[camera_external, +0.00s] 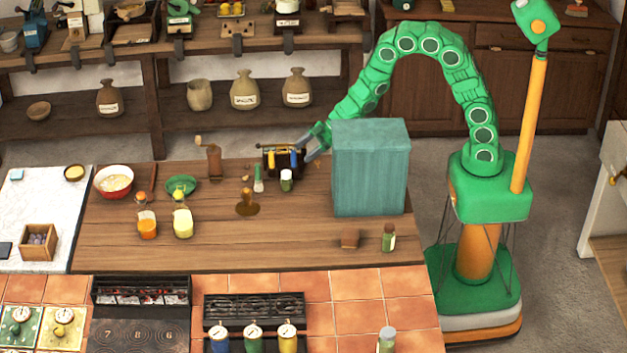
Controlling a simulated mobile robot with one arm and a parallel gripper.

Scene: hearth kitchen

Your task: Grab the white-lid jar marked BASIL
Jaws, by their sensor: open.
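Three small jars with green contents show, and no label on them can be read, so I cannot tell which is marked BASIL. One with a white lid (286,180) stands on the wooden counter in front of a dark rack. A third with a grey-white lid (386,340) stands at the bottom on the orange tiles. My gripper (309,155) is open, low over the back of the counter, between the rack and a teal box. It is above and right of the first jar, apart from it.
The tall teal box (370,170) stands right of my gripper and is a large obstacle. The dark rack (270,163) is just left of it. The front middle is clear.

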